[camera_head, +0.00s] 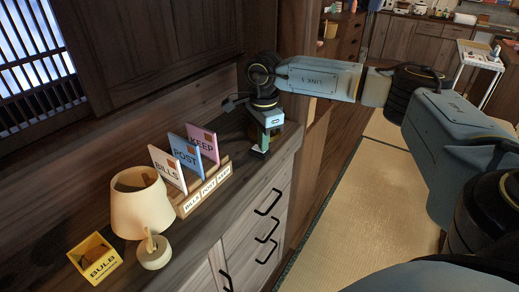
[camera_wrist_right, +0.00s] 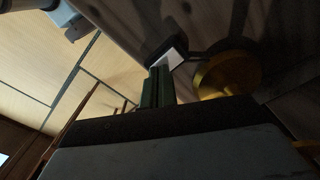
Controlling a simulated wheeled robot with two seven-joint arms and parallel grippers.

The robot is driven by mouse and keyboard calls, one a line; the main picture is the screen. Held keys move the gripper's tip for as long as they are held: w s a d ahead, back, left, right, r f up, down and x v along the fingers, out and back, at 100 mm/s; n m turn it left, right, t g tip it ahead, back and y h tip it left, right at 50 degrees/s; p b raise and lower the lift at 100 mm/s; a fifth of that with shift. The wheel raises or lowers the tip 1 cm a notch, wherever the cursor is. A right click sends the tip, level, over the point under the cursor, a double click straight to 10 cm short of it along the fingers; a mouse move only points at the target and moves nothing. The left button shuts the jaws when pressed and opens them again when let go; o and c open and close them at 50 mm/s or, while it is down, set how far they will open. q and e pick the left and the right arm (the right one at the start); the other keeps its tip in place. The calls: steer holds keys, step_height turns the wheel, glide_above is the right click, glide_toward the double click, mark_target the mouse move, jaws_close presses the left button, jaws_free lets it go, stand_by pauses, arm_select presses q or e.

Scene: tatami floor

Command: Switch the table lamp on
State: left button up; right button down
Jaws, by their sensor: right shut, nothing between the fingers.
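The table lamp (camera_head: 141,206) stands upright on the wooden cabinet top at the lower left of the head view. It has a cream shade and a round pale base (camera_head: 153,252); the shade shows no bright glow. My right gripper (camera_head: 262,149) points down over the far right end of the cabinet top, well apart from the lamp. In the right wrist view its fingers (camera_wrist_right: 159,82) are together, with a small white-topped block (camera_wrist_right: 173,58) just beyond their tips; I cannot tell whether they touch it. My left gripper is out of view.
A yellow BULB box (camera_head: 95,259) sits left of the lamp. A wooden rack (camera_head: 206,189) with BILLS, POST and KEEP cards stands between lamp and gripper. A round golden object (camera_wrist_right: 228,74) is beside the fingers. Drawers with black handles (camera_head: 267,202) face the tatami floor (camera_head: 357,190).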

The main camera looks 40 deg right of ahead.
steer(key=shift+f, duration=0.2)
steer(key=shift+r+p, duration=0.7)
steer(key=shift+r, duration=0.2)
step_height(320, 180, up, 2)
steer(key=shift+r+p, duration=0.1)
steer(key=shift+p, duration=0.75)
step_height(320, 180, up, 2)
steer(key=shift+r+p, duration=0.25)
steer(key=shift+p, duration=0.75)
steer(key=shift+r, duration=0.3)
